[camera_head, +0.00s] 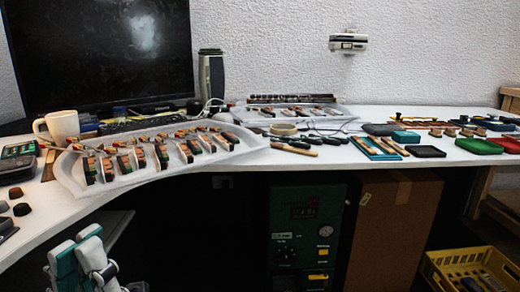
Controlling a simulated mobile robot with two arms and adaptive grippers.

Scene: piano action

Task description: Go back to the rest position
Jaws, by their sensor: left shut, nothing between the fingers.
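My left gripper (80,250), white and teal, is at the bottom left, in front of the white workbench (235,178) and below its top. It is shut with nothing between the fingers and touches no object that I can see. My right gripper is not in view. On the bench, a curved white tray (75,172) holds rows of small piano action parts (160,155) in wood, red and green. The gripper is apart from the tray, nearer to me.
Behind the tray stand a mug (60,127) and a dark monitor (100,50). Hand tools (295,148) and coloured trays (480,146) lie to the right. Below are a dark green machine (305,235), a cardboard box (392,230) and a yellow crate (435,270).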

